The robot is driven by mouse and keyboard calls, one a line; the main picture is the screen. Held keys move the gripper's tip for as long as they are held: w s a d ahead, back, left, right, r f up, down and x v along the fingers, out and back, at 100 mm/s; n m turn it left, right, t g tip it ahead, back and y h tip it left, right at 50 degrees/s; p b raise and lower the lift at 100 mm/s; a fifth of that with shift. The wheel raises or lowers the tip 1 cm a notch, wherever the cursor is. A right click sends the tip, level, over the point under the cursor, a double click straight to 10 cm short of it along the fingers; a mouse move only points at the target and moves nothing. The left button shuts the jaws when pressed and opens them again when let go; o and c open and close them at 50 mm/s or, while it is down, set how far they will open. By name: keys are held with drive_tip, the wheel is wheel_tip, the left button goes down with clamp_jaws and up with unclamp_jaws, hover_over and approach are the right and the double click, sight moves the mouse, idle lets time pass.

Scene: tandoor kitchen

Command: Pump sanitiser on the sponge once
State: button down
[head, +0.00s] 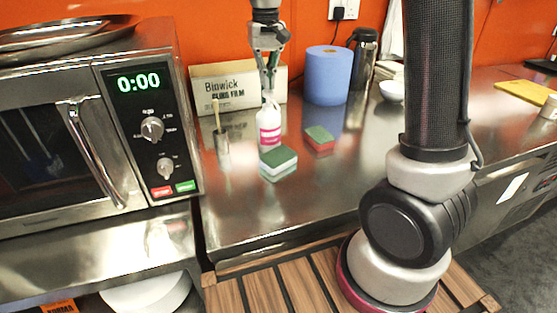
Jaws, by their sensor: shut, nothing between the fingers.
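A white pump bottle with a pink label (269,135), which looks like the sanitiser, stands upright on the steel counter. My gripper (268,88) points down right over the bottle's top, its fingers shut and empty. The fingertips hide the pump head, and I cannot tell whether they touch it. A sponge with a green top and pale lower layers (279,168) lies on the counter just in front of the bottle.
A cling film box (225,98) stands behind the bottle, with a blue paper roll (328,78) to its right. A small metal pot with a brush (221,146) stands left of the bottle. A microwave (150,110) bounds the left. The front counter (270,215) is clear.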

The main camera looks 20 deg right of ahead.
drive_tip(key=shift+f, duration=1.15)
drive_tip(key=shift+r, duration=1.65)
wheel_tip(320, 180, up, 6)
